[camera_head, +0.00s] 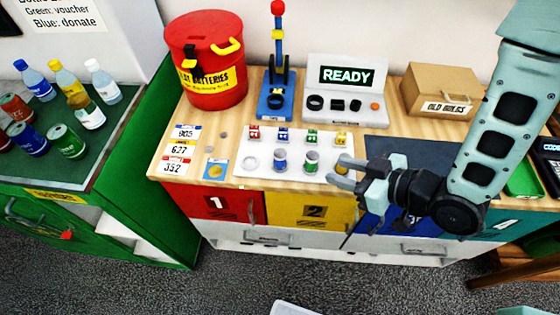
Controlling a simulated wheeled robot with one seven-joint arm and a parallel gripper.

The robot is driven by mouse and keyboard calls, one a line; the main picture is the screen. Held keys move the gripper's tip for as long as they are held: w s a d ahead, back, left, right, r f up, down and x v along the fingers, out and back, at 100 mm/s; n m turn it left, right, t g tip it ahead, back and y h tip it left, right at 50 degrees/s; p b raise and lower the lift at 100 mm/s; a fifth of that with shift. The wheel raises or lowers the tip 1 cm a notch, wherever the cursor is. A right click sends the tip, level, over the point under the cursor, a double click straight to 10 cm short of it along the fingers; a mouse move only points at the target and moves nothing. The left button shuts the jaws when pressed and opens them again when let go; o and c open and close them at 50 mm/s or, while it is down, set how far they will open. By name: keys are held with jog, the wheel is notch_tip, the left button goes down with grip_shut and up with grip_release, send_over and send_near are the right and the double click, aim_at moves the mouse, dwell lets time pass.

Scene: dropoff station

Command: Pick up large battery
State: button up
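I cannot tell which is the large battery. My gripper (340,174) reaches in from the right, its fingers apart, at the tray's right end. The yellow cylinder is right by the upper fingertip and partly hidden; I cannot tell whether they touch. I see nothing held between the fingers.
A red battery bin (207,70) stands at the back left, beside a blue stand with a lever (277,88). A grey device reading READY (346,90) and a cardboard box (440,92) stand at the back. A dark mat (410,150) lies behind my arm. Bottles and cans stand on the green counter at left.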

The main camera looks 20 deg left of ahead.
jog(key=shift+a+f+b, duration=0.85)
jog(key=shift+b, duration=2.55)
send_near(285, 157)
jog(key=x, duration=0.3)
jog(key=shift+f, duration=0.1)
jog(key=shift+p+x, duration=0.45)
jog(key=shift+x, duration=2.8)
jog(key=c, duration=0.7)
